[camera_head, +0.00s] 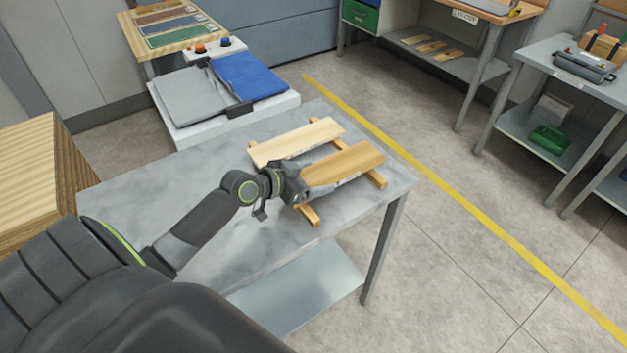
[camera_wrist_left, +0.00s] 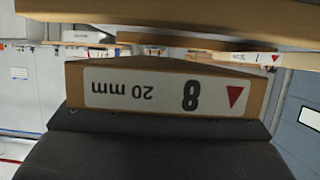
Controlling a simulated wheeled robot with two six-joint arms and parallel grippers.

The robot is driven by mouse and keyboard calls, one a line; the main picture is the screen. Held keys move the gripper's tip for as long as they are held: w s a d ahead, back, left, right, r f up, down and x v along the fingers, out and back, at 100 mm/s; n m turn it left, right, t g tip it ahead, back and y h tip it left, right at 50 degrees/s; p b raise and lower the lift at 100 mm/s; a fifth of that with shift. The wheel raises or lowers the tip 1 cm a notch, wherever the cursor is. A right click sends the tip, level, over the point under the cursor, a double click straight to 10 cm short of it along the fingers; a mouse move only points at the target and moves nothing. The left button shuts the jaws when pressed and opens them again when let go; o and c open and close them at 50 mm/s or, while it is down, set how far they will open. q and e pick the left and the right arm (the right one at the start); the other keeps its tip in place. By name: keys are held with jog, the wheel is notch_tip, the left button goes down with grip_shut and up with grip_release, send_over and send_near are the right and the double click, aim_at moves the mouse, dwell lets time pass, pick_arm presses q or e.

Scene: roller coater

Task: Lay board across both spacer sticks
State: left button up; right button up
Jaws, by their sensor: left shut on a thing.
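My left gripper (camera_head: 290,186) is shut on the near end of a tan board (camera_head: 345,162). In the left wrist view, the board's end (camera_wrist_left: 160,88) has a label reading "8" and "20 mm", upside down, above the dark gripper. In the head view, the board lies over two spacer sticks, the near one (camera_head: 313,217) and the far one (camera_head: 376,180). I cannot tell whether it touches them. The board hides parts of both sticks. A paler board (camera_head: 296,141) lies across the same sticks, beside the held one. My right gripper is not in view.
The grey table (camera_head: 140,190) has free room on its left. Behind it stands a white machine (camera_head: 222,125) with grey and blue panels. A wooden block (camera_head: 35,180) is at left. A yellow floor line (camera_head: 480,212) runs past the table's right side.

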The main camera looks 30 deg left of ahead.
pick_arm(q)
jog(key=shift+f, duration=0.7)
